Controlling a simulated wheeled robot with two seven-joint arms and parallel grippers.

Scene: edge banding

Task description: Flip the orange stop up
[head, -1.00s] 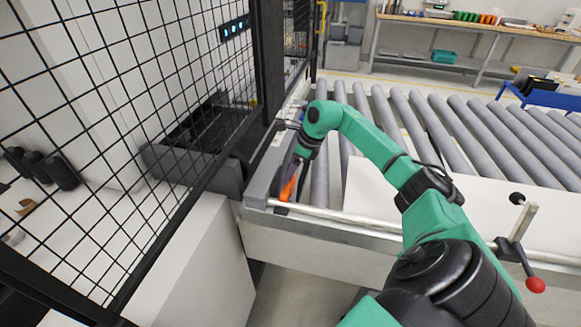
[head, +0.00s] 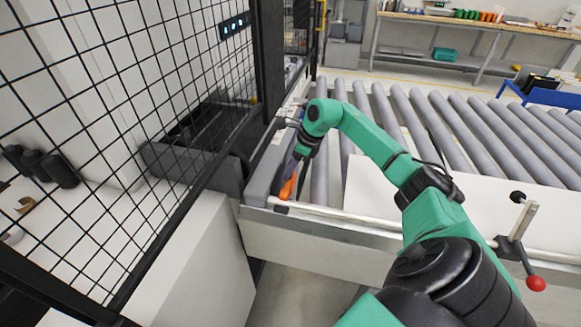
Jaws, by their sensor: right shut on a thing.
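The orange stop (head: 288,187) is a small orange piece at the left end of the roller conveyor, beside the grey end rail. My right arm reaches over the conveyor from the lower right and bends down at its wrist to the stop. My right gripper (head: 294,174) points down and is shut on the orange stop. The wrist and the end rail partly hide the fingers and the stop's upper part. My left gripper is not in the head view.
A white panel (head: 375,190) lies on the rollers (head: 455,135) right of the gripper. A black mesh fence (head: 130,110) stands close on the left. A lever with a red knob (head: 535,284) sticks out at the front right. A workbench (head: 480,24) stands at the back.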

